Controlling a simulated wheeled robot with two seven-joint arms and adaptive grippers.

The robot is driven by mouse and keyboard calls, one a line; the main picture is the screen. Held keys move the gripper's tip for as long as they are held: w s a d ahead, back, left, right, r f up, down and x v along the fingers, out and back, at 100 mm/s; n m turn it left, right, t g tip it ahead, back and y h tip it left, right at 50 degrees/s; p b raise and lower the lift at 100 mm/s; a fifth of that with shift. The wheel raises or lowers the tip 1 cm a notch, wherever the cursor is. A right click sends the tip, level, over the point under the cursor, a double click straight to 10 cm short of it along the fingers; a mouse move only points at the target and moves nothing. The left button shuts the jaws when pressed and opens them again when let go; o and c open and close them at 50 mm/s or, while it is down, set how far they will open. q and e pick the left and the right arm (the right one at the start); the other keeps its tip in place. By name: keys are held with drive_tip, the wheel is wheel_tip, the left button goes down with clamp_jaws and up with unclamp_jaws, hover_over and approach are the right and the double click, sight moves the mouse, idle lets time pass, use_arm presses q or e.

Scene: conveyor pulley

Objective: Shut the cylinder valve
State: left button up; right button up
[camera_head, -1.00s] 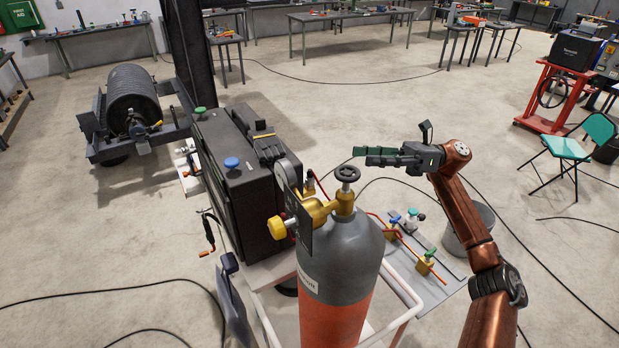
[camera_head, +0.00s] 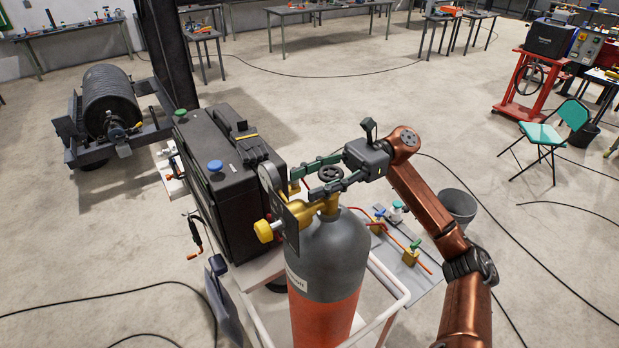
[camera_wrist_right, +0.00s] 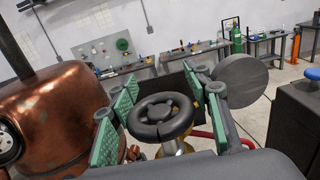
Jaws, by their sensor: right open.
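The gas cylinder (camera_head: 330,257) stands upright, dark grey on top and orange below. Its black round valve handwheel (camera_head: 331,173) sits on a brass valve at the top. My right gripper (camera_head: 303,182) is open, with its green-padded fingers on either side of the handwheel. In the right wrist view the handwheel (camera_wrist_right: 160,114) lies between the fingers, with a gap visible on the left side; contact on the right cannot be told. A brass regulator with a yellow knob (camera_head: 264,231) and a gauge sits left of the valve. My left gripper is not in view.
A large black case (camera_head: 232,185) with a blue knob stands close left of the cylinder. A white rail (camera_head: 385,318) and small brass valves (camera_head: 411,254) with red hoses are at right. A grey bucket (camera_head: 458,204) stands beyond my arm.

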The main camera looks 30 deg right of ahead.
drive_tip(key=shift+a, duration=0.3)
drive_tip(key=shift+c, duration=0.4)
drive_tip(key=shift+a, duration=0.15)
drive_tip(key=c, duration=1.1)
